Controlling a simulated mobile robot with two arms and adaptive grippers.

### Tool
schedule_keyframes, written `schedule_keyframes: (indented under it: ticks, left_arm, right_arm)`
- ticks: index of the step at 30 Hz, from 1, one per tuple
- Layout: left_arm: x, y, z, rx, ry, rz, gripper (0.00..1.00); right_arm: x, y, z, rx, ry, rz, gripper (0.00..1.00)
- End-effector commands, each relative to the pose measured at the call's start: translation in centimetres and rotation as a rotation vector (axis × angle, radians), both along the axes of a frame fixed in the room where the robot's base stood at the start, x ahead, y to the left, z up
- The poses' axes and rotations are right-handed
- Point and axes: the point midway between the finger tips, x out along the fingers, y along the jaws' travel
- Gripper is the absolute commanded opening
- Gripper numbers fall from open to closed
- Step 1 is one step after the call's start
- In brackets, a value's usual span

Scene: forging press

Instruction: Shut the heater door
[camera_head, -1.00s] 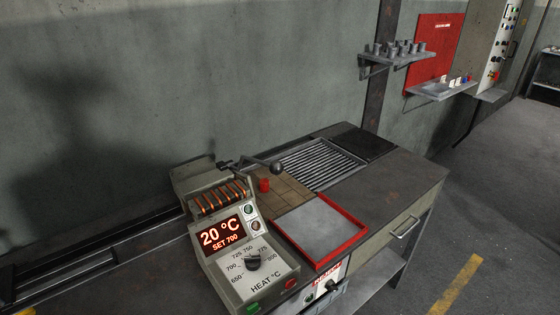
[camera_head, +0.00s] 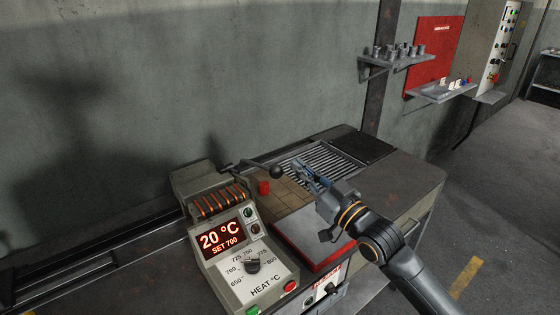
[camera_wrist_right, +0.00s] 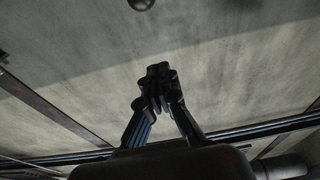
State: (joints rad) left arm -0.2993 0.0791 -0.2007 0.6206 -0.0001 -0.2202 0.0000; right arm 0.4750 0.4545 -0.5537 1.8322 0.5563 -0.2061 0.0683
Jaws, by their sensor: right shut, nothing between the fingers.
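The heater (camera_head: 195,180) is a grey box with copper coils (camera_head: 218,200) at the left of the bench. An arm with a dark ball knob (camera_head: 277,172) reaches right from its top; I cannot tell for sure which part is the door. My right gripper (camera_head: 301,168) is shut and empty, just right of the knob and seemingly apart from it. In the right wrist view its fingers (camera_wrist_right: 156,85) meet, and a dark ball (camera_wrist_right: 141,4), probably the knob, shows at the top edge. My left gripper is not in view.
The control panel (camera_head: 250,265) reads 20 °C, SET 700. A red cylinder (camera_head: 264,187) stands on a tiled patch. A slatted grate (camera_head: 322,158) is behind. A wall shelf (camera_head: 397,62) holds several grey cylinders.

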Motion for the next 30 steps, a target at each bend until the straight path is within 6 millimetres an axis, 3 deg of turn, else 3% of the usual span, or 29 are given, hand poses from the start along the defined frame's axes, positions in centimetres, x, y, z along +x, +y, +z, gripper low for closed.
schedule_keyframes:
  ticks: [13,21,30]
  left_arm:
    - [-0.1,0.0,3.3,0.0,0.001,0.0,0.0]
    - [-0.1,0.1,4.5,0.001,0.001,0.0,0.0]
    - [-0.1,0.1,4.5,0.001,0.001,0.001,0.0]
  right_arm:
    - [6.9,5.3,2.1,-0.002,0.001,0.0,0.0]
    - [6.5,4.8,-1.6,-0.003,0.003,0.0,0.0]
    - [6.4,4.7,-2.3,-0.002,0.001,-0.001,0.0]
